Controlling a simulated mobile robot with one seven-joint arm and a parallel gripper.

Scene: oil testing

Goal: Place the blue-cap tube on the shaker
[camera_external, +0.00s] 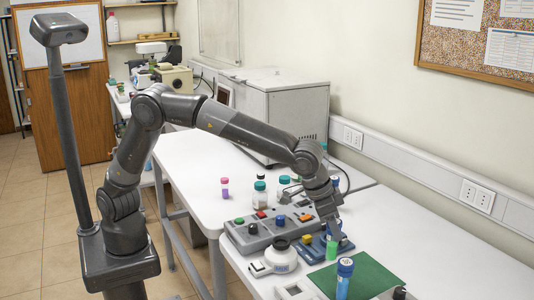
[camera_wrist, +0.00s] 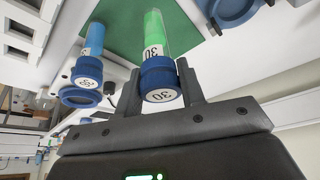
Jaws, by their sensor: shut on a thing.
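My gripper (camera_wrist: 161,74) is shut on the blue cap of a tube with bright green contents, marked 30 (camera_wrist: 153,30). In the external view the green tube (camera_external: 331,249) hangs below my gripper (camera_external: 333,231), close to the green mat (camera_external: 372,277); I cannot tell whether it touches anything. A second blue-capped tube, with blue contents (camera_external: 343,286), stands upright on the mat; it also shows left of the held tube in the wrist view (camera_wrist: 94,38). A blue device with a yellow button (camera_external: 307,239), possibly the shaker, is partly hidden behind my gripper.
A grey control box with coloured buttons (camera_external: 239,240) and a white round-topped device (camera_external: 281,255) stand to the left. Several small bottles, including a teal-capped one (camera_external: 259,193), stand farther back. A large beige instrument (camera_external: 295,108) is against the wall. The right table is mostly clear (camera_external: 440,240).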

